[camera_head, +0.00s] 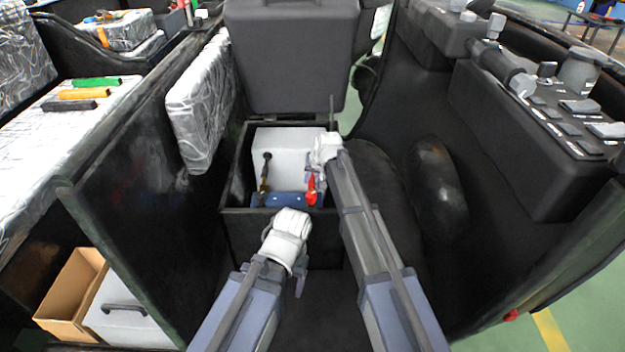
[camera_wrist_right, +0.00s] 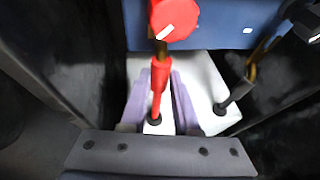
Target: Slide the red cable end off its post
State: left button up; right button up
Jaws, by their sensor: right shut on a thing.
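The red cable end (camera_wrist_right: 160,82) is a red sleeve over the pale battery top (camera_head: 285,150) inside a black box. Its lower tip is by a dark round spot in the right wrist view. I cannot tell whether it still sits around its post. My right gripper (camera_wrist_right: 160,95) has its purple-grey fingers on both sides of the red sleeve, shut on it. In the head view the right gripper (camera_head: 314,172) is at the box's right side, partly hiding the cable. My left gripper (camera_head: 300,282) hangs in front of the box; its fingers are mostly hidden.
A black cable (camera_head: 265,170) with a brass-coloured part stands on the battery's left. A round red cap (camera_wrist_right: 175,18) lies close by the red sleeve. A blue strip (camera_head: 285,199) is at the battery's front. Dark walls stand close on both sides; a raised black lid (camera_head: 290,60) is behind.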

grip_shut()
dwell(0.7)
jog(key=w, duration=0.5)
jog(key=shift+w, duration=0.25)
jog(key=o, duration=0.8)
grip_release()
jog(key=shift+r, duration=0.15)
